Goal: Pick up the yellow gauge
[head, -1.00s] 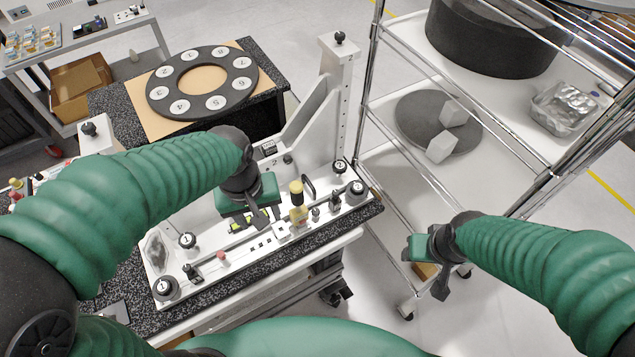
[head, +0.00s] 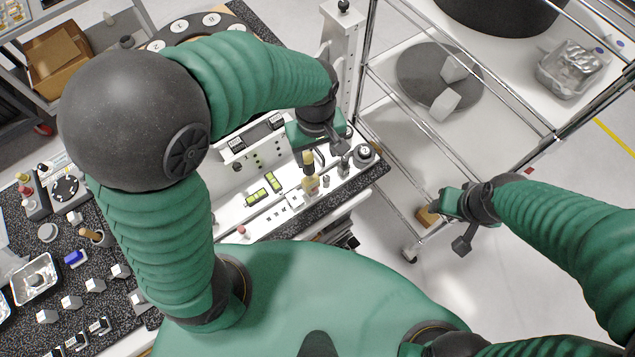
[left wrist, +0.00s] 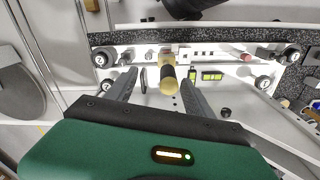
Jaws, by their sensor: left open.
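The yellow gauge (head: 311,182) stands upright on the white fixture (head: 262,222), near its front right part. Its top is dark and its body pale yellow. In the left wrist view the yellow gauge (left wrist: 168,78) shows between the two fingers, apart from both. My left gripper (head: 323,146) is open and empty, just behind and above the gauge in the head view; the left wrist view shows its fingers (left wrist: 160,84) spread. My right gripper (head: 456,222) is away to the right, over the floor by the rack; its jaw opening is not clear.
Black knobs (head: 364,152) and small fittings stand close right of the gauge. A tall white post (head: 343,60) rises behind. A wire rack (head: 470,140) stands to the right. Several small parts lie on the speckled bench (head: 75,285) at left.

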